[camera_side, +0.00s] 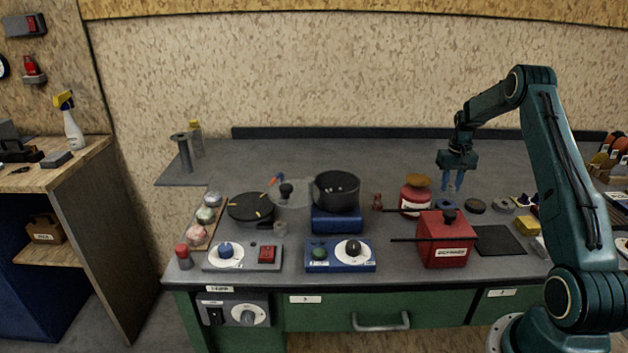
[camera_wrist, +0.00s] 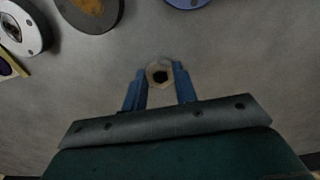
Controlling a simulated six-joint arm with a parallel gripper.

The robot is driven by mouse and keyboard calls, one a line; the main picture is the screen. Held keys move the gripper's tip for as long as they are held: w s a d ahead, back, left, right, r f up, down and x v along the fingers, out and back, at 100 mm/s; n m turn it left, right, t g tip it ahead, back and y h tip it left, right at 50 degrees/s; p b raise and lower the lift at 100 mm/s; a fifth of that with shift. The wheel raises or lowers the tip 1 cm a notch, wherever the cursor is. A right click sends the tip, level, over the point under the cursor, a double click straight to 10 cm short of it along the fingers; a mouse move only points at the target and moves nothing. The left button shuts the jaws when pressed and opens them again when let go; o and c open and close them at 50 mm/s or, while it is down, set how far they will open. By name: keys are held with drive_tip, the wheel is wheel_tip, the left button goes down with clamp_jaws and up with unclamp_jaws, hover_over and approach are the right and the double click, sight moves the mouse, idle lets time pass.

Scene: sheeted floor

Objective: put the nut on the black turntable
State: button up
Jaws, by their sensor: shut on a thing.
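My gripper (camera_side: 452,186) is over the right part of the bench in the side view. In the wrist view its blue fingers (camera_wrist: 160,88) are shut on the nut (camera_wrist: 159,72), a pale ring with a dark hexagonal hole. The nut is too small to make out in the side view.
A grey post (camera_side: 183,152) rises at the back left. The back of the bench is mostly clear.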

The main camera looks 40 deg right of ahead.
sight(450, 187)
drive_tip(key=shift+f, duration=0.1)
drive_tip(key=o, duration=1)
wheel_tip(450, 187, up, 12)
drive_tip(key=shift+r, duration=0.15)
idle(0.3)
